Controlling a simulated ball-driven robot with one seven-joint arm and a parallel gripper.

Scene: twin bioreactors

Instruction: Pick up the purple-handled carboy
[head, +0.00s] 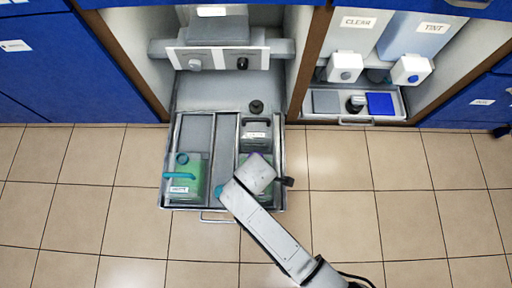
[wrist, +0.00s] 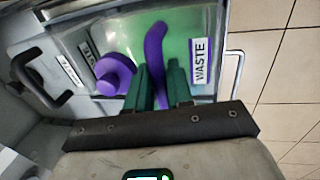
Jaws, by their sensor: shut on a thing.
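The purple-handled carboy (wrist: 178,40) holds green liquid and fills the top of the wrist view. It has a purple cap (wrist: 114,73), a curved purple handle (wrist: 155,45) and a white WASTE label. My gripper (wrist: 160,78) has its two dark green fingers on either side of the handle and is shut on it. The fingertip contact is partly hidden. In the head view, the carboy sits in the right lane of the pulled-out drawer (head: 227,191), mostly hidden under my wrist.
A teal-handled carboy (head: 195,172) stands in the drawer's left lane. A dark-handled container (head: 255,133) stands behind the purple-handled one. A lower tray (head: 393,103) with small items is in the right bay. The tiled floor in front is clear.

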